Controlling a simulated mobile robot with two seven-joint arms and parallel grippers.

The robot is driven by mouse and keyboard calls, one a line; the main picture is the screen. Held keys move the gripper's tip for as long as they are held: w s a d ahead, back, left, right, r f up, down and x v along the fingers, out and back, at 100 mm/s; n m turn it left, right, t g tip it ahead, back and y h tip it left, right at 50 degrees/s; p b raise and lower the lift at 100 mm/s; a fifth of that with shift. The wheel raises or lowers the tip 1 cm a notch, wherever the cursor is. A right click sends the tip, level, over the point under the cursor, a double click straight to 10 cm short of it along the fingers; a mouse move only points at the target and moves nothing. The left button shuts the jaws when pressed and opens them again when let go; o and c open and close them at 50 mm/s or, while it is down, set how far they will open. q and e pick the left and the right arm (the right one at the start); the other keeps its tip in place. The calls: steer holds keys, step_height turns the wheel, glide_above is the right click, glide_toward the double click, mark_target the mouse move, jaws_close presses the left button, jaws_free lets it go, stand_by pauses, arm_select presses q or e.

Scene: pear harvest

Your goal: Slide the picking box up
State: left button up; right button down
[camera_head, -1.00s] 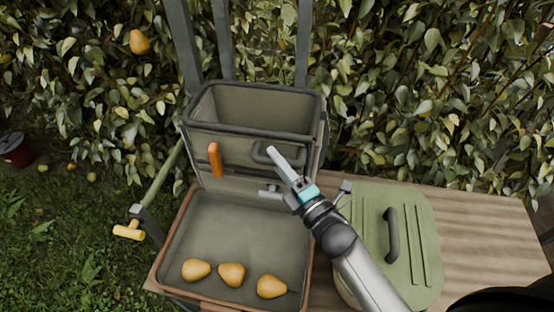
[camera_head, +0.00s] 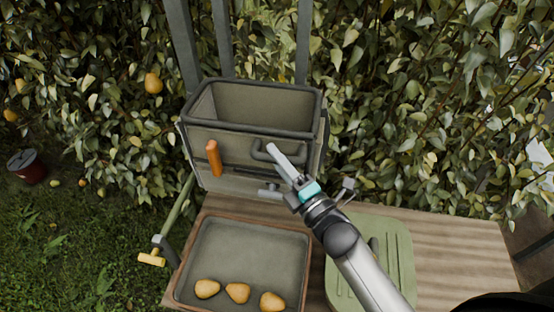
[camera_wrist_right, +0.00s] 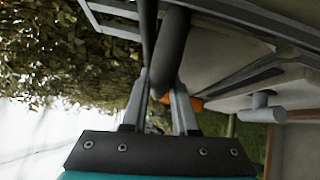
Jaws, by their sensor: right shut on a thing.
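The picking box (camera_head: 205,135) is an open grey-green box with a dark rim, against upright grey rails (camera_head: 226,40). It stands above and behind the tray. A dark bar handle (camera_head: 258,153) is on its front at the right, and an orange grip (camera_head: 213,158) is on its front at the left. My right gripper (camera_head: 279,157) is at the dark handle. In the right wrist view the dark handle bar (camera_wrist_right: 172,55) lies between the two fingers (camera_wrist_right: 158,103), which are shut on it. My left gripper is not in view.
A rimmed tray (camera_head: 250,250) with three pears (camera_head: 238,292) is in front, below the box. A green lidded container (camera_head: 398,255) stands on the wooden bench (camera_head: 455,245). Leafy hedge fills the back.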

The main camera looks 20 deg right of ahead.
step_height(320, 180, up, 3)
steer(key=shift+r+p, duration=0.2)
steer(key=shift+p, duration=0.65)
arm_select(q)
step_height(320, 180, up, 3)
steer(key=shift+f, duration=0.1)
arm_select(e)
steer(key=shift+w+r, duration=0.1)
steer(key=c, duration=0.9)
jaws_free()
steer(key=shift+o, duration=1.1)
steer(key=shift+s+f, duration=0.2)
steer(key=shift+f, duration=0.05)
